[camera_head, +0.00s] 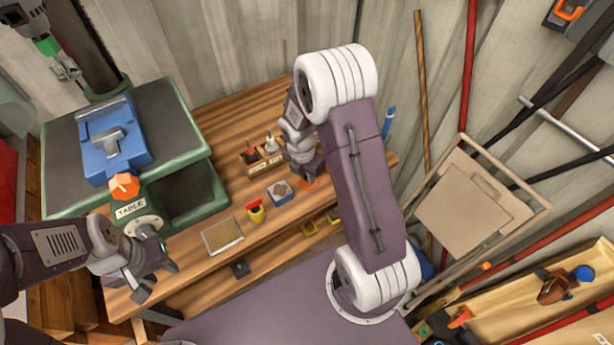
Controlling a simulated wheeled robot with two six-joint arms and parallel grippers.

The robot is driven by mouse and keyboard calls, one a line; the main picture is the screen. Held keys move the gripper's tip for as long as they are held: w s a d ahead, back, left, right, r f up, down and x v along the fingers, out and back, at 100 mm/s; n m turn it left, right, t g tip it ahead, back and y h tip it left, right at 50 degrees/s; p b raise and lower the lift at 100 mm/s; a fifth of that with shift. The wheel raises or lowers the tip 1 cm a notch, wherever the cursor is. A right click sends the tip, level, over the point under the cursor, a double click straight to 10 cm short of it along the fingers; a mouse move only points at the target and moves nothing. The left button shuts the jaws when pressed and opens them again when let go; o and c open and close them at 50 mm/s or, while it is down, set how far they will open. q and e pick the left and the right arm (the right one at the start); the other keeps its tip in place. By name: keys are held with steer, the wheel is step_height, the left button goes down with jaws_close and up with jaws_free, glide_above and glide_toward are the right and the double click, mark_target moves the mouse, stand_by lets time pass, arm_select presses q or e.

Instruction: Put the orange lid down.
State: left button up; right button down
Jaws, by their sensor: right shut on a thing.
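The orange lid (310,184) shows as a small orange patch at the tips of my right gripper (306,175), over the right part of the wooden workbench (240,181). My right gripper is shut on it, and the fingers and arm hide part of it. I cannot tell whether the lid touches the bench top. My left gripper (158,281) is open and empty at the front left of the bench, with its fingers apart.
A small box with a round grey top (280,191) stands just left of the lid. Behind it is a wooden holder with bottles (262,157). A yellow-and-red item (255,211) and a shallow tray (222,236) lie further left. A green machine (165,125) fills the bench's left end.

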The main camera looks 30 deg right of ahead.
mark_target(303, 186)
steer(key=c, duration=1.3)
jaws_free()
steer(key=shift+f, duration=0.1)
steer(key=shift+c, duration=0.2)
step_height(303, 186, up, 12)
steer(key=a+p, duration=0.2)
steer(key=p, duration=0.1)
steer(key=s+a+m+y, duration=0.1)
steer(key=s+m, duration=0.5)
steer(key=m, duration=0.6)
steer(key=s+a+f+m, duration=0.1)
steer(key=s+a+m, duration=0.3)
steer(key=m, duration=0.7)
steer(key=s, duration=0.2)
steer(key=shift+s+m+y, duration=0.3)
steer(key=shift+m+y, duration=0.1)
steer(key=shift+a, duration=0.1)
